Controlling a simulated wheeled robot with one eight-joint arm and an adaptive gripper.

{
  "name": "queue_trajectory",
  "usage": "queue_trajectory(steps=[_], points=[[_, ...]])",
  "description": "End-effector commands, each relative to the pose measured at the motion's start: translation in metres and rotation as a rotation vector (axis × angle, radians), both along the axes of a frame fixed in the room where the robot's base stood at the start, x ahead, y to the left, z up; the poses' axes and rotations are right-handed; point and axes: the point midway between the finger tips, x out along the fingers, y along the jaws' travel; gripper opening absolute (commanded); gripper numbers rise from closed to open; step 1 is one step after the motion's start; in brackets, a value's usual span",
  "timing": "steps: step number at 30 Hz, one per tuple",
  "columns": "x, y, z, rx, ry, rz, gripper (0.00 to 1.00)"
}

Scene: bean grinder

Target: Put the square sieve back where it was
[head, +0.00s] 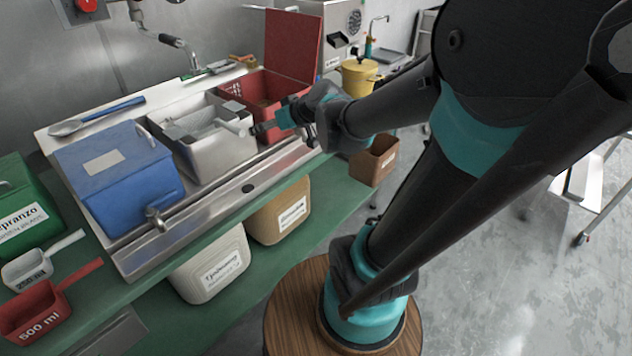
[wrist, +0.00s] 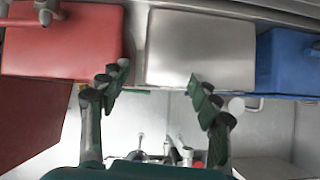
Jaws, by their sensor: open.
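A grey, square-looking sieve (head: 190,130) seems to lie in the open top of the steel bin (head: 222,158), in the middle of the counter. Its pale handle (head: 233,127) points right, towards my gripper (head: 262,128). My gripper is close to the handle end and above the gap between the steel and red bins. In the wrist view my gripper (wrist: 160,92) is open, its fingers well apart, with nothing between them. The steel bin (wrist: 200,48) also shows there. I cannot make out the sieve clearly in the wrist view.
A blue lidded bin (head: 120,185) stands left of the steel bin. A red bin (head: 262,88) with its lid raised stands right. A spoon (head: 95,117) lies behind. Scoops (head: 35,310) sit at the lower left. A tap (head: 155,218) sticks out in front.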

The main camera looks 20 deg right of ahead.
Motion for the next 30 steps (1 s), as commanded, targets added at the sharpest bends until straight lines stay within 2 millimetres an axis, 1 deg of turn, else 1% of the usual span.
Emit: queue_trajectory(steps=[1,2,3,5,6,9,10,12,16,30], points=[[-0.021,-0.009,-0.027,-0.029,0.081,-0.026,0.63],[-0.035,-0.016,-0.043,-0.050,0.135,-0.050,0.63],[-0.052,-0.026,-0.063,-0.076,0.204,-0.090,0.63],[-0.078,-0.044,-0.091,-0.119,0.303,-0.158,0.63],[-0.094,-0.057,-0.108,-0.147,0.360,-0.211,0.63],[-0.129,-0.087,-0.137,-0.210,0.471,-0.338,0.63],[-0.137,-0.095,-0.143,-0.225,0.494,-0.373,0.63],[-0.152,-0.109,-0.153,-0.252,0.535,-0.439,0.63],[-0.165,-0.122,-0.161,-0.276,0.566,-0.501,0.63],[-0.165,-0.122,-0.161,-0.277,0.567,-0.504,0.63]])
